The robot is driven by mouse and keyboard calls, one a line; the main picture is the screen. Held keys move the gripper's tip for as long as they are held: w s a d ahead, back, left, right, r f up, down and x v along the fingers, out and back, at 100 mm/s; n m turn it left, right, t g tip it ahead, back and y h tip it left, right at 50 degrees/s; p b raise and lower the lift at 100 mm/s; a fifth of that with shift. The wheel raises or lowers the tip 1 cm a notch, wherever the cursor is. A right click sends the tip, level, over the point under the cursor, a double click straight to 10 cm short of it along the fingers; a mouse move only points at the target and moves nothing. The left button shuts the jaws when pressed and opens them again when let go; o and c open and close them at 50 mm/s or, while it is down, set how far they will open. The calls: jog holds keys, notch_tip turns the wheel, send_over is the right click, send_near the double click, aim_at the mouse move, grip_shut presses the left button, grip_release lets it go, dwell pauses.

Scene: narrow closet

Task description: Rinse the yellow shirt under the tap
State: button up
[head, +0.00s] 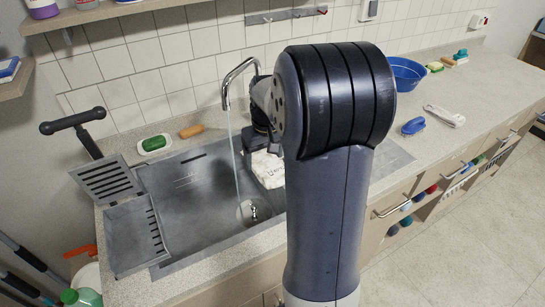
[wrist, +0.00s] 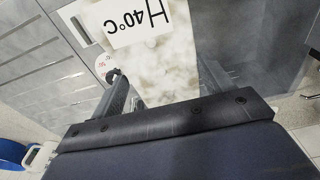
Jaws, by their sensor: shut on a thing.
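My gripper (head: 264,143) hangs over the right part of the sink basin (head: 195,200). It is shut on a pale, cream-mottled thing (head: 268,170), which looks off-white rather than clearly yellow. In the wrist view the held thing (wrist: 160,68) sits between both fingers and carries a white label (wrist: 137,22) reading "H 40°C". I cannot tell whether it is the yellow shirt. The tap (head: 228,92) is running. Its thin stream falls into the basin to the left of the held thing, apparently apart from it. My arm hides part of the sink's right side.
A green-and-white sponge (head: 154,144) and an orange-brown bar (head: 191,132) lie behind the sink. Metal drainer racks (head: 108,180) stand at its left. A blue bowl (head: 408,72), a blue brush (head: 413,126) and a white brush (head: 445,116) sit on the right counter, which has free room.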

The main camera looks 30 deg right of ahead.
aim_at(240, 144)
jog(key=shift+w+a+f+p, duration=0.25)
jog(key=shift+w+a, duration=0.4)
jog(key=shift+w, duration=0.7)
jog(key=shift+w+a+f+p, duration=0.15)
jog(key=shift+w+a+f, duration=0.35)
jog(key=shift+w, duration=0.9)
jog(key=shift+w+a+f+p, duration=0.2)
jog(key=shift+w+a, duration=0.6)
jog(key=shift+w, duration=0.55)
jog(key=shift+d+r, duration=0.1)
jog(key=shift+w+d, duration=0.25)
jog(key=shift+d, duration=0.2)
jog(key=shift+a, duration=0.15)
jog(key=shift+s+a, duration=0.25)
jog(key=shift+a, duration=0.2)
jog(key=shift+w+d, duration=0.1)
jog(key=shift+d, duration=0.15)
jog(key=shift+w+d+p, duration=0.15)
jog(key=shift+d+p, duration=0.15)
jog(key=shift+d, duration=0.05)
jog(key=shift+a, duration=0.15)
